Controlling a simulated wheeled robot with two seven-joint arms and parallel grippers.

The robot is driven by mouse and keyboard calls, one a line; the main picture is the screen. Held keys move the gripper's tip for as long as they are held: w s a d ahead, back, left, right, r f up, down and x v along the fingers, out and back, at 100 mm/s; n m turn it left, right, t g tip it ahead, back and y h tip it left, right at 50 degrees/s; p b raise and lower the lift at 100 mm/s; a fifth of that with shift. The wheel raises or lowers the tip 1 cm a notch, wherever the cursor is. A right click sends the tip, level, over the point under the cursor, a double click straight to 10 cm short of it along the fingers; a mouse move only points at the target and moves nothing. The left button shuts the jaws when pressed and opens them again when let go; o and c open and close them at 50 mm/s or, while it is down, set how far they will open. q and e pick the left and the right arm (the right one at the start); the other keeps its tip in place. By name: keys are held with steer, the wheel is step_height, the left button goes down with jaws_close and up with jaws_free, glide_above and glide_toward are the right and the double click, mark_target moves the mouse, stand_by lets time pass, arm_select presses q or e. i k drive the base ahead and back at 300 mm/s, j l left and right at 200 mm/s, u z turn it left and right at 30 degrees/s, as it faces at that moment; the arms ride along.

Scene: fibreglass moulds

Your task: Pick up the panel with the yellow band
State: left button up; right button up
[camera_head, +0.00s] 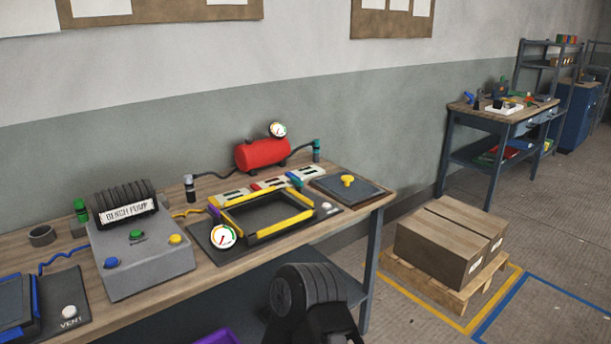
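A flat dark rectangle edged by a yellow band (272,227) lies on a black base plate in the middle of the workbench. It looks like a frame around a dark recess, and I cannot tell whether it is a loose panel. A flat dark panel with a yellow knob (347,180) lies to its right, near the bench's right end. A dark ribbed part of my own arm shows at the bottom centre, in front of the bench. No gripper fingers are clearly visible.
The wooden workbench (350,217) also carries a grey bench pump (145,255), a red tank (262,154), a round gauge (223,236) and a blue-edged panel (18,305). A boxed pallet (440,278) stands on the floor at right. A second table (480,115) stands behind.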

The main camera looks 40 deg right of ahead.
mark_target(218, 200)
steer(key=l+z, duration=0.1)
steer(key=z, duration=0.2)
steer(key=l+z, duration=0.1)
steer(key=z, duration=0.2)
steer(key=i+l+z, duration=0.15)
steer(key=l, duration=0.3)
steer(key=i+l+z, duration=0.1)
steer(key=l, duration=0.4)
steer(key=i+l+z, duration=0.15)
steer(key=i+l, duration=0.15)
steer(key=i+l+z, duration=0.1)
steer(key=l, duration=0.4)
steer(key=i+l+z, duration=0.15)
steer(key=i+l, duration=0.2)
